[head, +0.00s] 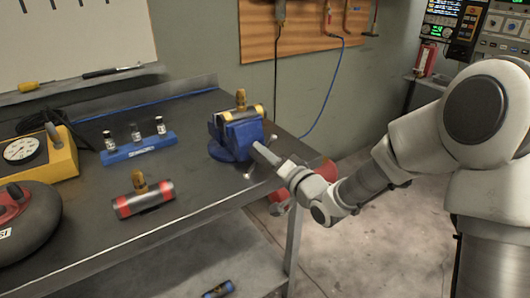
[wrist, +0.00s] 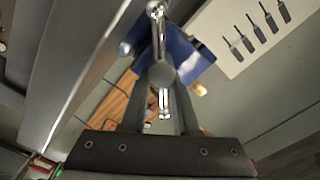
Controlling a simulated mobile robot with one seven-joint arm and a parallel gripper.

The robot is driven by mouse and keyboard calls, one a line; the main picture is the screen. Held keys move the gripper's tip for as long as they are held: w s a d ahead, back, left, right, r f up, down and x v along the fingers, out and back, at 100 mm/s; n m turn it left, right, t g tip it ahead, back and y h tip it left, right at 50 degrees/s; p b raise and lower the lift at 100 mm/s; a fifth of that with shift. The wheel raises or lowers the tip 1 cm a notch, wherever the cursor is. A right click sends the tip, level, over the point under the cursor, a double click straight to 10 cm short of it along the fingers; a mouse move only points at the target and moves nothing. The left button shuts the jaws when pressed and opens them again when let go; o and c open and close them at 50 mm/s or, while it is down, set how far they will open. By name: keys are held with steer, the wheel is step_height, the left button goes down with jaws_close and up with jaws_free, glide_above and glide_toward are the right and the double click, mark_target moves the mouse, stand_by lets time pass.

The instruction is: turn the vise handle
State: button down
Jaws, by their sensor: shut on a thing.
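The blue vise (head: 228,150) stands at the right end of the workbench, with a brass-coloured cylinder (head: 258,111) at its top. In the wrist view the vise (wrist: 190,52) is behind my fingers. The vise handle (wrist: 157,10) is a shiny metal bar with rounded ends, crossing between my fingertips. In the head view only a small end of the handle (head: 248,174) shows below my gripper. My gripper (head: 260,151) is at the vise's front right, shut on the handle; it also shows in the wrist view (wrist: 161,78). My fingers hide part of the bar.
A red-banded roller (head: 143,200) lies on the workbench (head: 205,185). A blue rack with small bottles (head: 140,148), a yellow gauge box (head: 55,157) and a dark round object (head: 28,225) are farther left. A red cylinder (head: 318,172) is behind my wrist. Open floor lies right of the bench.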

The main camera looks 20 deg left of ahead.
steer(key=shift+s+a+f, duration=0.15)
steer(key=shift+s+f, duration=0.1)
steer(key=shift+f, duration=0.05)
steer(key=c, duration=0.8)
jaws_free()
steer(key=shift+c, duration=0.2)
steer(key=shift+o, duration=0.9)
steer(key=shift+r, duration=0.1)
steer(key=shift+w+r, duration=0.1)
steer(key=shift+d, duration=0.2)
